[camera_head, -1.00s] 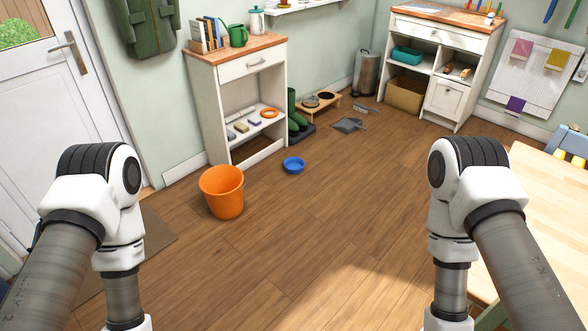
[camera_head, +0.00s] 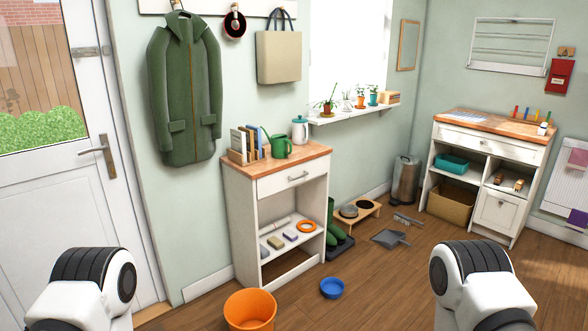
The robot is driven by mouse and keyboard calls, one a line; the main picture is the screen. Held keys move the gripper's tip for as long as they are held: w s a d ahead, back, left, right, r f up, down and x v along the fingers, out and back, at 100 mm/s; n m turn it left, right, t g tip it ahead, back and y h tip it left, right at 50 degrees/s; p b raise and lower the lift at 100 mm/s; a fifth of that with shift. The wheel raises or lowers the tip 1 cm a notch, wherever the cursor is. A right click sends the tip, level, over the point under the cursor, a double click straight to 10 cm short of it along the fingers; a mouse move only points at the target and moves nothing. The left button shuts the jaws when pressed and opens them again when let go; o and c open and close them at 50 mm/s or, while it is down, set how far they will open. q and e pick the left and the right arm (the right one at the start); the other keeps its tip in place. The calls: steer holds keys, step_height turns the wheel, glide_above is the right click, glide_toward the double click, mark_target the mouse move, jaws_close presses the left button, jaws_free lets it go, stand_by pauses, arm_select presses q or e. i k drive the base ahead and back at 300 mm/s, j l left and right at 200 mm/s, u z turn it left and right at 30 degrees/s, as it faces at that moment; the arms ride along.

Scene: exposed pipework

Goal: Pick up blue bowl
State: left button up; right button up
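The blue bowl (camera_head: 332,288) sits upright on the wooden floor, in front of the white cabinet and to the right of the orange bucket. Nothing covers it. Only upper parts of my two arms show at the lower left and lower right. Both grippers are below the picture, so neither is in view.
The orange bucket (camera_head: 250,310) stands left of the bowl. The white cabinet (camera_head: 275,215) is behind them, with green boots (camera_head: 337,230) beside it. A dustpan (camera_head: 390,238) and a feeding stand (camera_head: 360,212) lie further back. The floor (camera_head: 375,285) right of the bowl is clear.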

mark_target(332, 288)
steer(key=i+z, duration=0.3)
steer(key=i, duration=0.15)
steer(key=i+z, duration=0.3)
steer(key=i, duration=0.2)
steer(key=i+j+z, duration=0.2)
steer(key=i+z, duration=0.15)
steer(key=i+l+u, duration=0.2)
steer(key=i, duration=0.25)
steer(key=i+l+u, duration=0.2)
steer(key=i, duration=0.2)
steer(key=i+l+u, duration=0.25)
steer(key=i, duration=0.15)
steer(key=i+l+u, duration=0.25)
steer(key=u, duration=0.15)
steer(key=i+l+u, duration=0.5)
steer(key=l+u, duration=0.2)
steer(key=u, duration=0.15)
steer(key=i+l+u, duration=0.1)
steer(key=l+u, duration=0.3)
